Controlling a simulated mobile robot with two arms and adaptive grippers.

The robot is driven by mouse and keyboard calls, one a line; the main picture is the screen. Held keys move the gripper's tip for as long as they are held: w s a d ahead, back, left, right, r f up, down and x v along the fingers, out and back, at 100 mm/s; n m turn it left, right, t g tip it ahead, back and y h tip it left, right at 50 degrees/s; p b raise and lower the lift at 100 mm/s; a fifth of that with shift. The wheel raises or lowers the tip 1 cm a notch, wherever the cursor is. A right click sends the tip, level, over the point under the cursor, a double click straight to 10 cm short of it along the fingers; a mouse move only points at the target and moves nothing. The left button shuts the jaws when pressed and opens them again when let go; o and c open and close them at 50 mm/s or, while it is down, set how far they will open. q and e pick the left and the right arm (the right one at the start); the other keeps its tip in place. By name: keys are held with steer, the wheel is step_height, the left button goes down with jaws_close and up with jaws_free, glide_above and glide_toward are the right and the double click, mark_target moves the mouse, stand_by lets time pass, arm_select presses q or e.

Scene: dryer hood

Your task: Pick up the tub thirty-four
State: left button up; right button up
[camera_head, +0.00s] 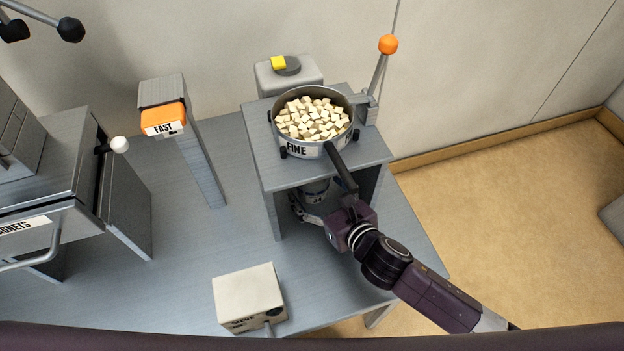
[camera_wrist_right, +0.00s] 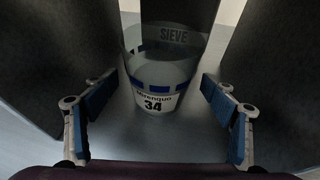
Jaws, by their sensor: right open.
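The tub thirty-four (camera_wrist_right: 160,90) stands upright under the sieve stand, with a white label reading 34 and blue marks. In the head view only part of the tub (camera_head: 316,188) shows beneath the shelf. My right gripper (camera_wrist_right: 165,118) is open, its two blue-padded fingers on either side of the tub with gaps between. In the head view my right gripper (camera_head: 310,212) reaches under the stand, its fingers partly hidden by the shelf and my own wrist. My left gripper is not in view.
The sieve stand (camera_head: 378,150) holds a pan (camera_head: 285,150) labelled FINE, full of pale cubes, its black handle above my wrist. An orange-knobbed lever (camera_head: 388,45) stands at the right. A white box (camera_head: 245,292) sits in front. A FAST post (camera_head: 200,165) stands left.

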steer(key=shift+x, duration=1.1)
steer(key=c, duration=1.2)
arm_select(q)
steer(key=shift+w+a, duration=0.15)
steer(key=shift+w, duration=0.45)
arm_select(e)
steer(key=shift+c, duration=1.1)
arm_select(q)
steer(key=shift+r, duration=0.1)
